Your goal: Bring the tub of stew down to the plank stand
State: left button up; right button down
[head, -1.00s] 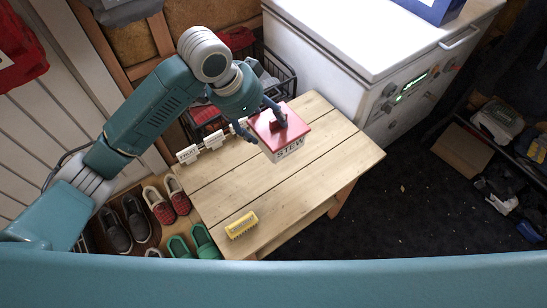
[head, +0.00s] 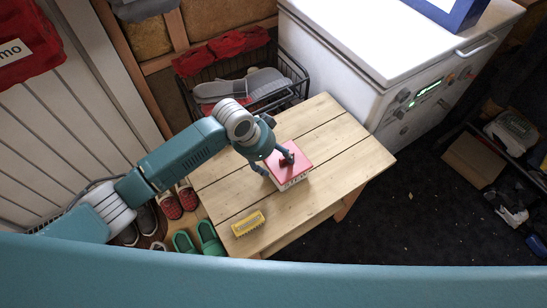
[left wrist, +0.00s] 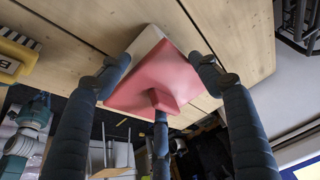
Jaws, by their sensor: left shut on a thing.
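The stew tub (head: 292,168) has a red lid and a pale body. It is upright over the middle of the plank stand (head: 335,140), a light wooden table of several boards. My left gripper (head: 279,162) comes from above and is shut on the tub, its fingers around the lid. In the left wrist view the fingers flank the tub (left wrist: 160,75), and its pale base is against or just above the boards; I cannot tell whether it touches. My right gripper is not in view.
A yellow block (head: 248,223) lies near the stand's front edge. A white freezer (head: 350,60) stands behind right, and a black wire basket (head: 295,75) with shoes behind. Shoes and green clogs (head: 209,238) sit on the left floor. The boards right of the tub are bare.

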pick_arm(q)
jog(key=shift+d+f, duration=0.1)
jog(key=shift+f, duration=0.05)
jog(key=o, duration=1.9)
jog(key=shift+f, duration=0.1)
jog(key=shift+r, duration=0.25)
jog(key=v, duration=1.2)
jog(key=shift+f, duration=0.15)
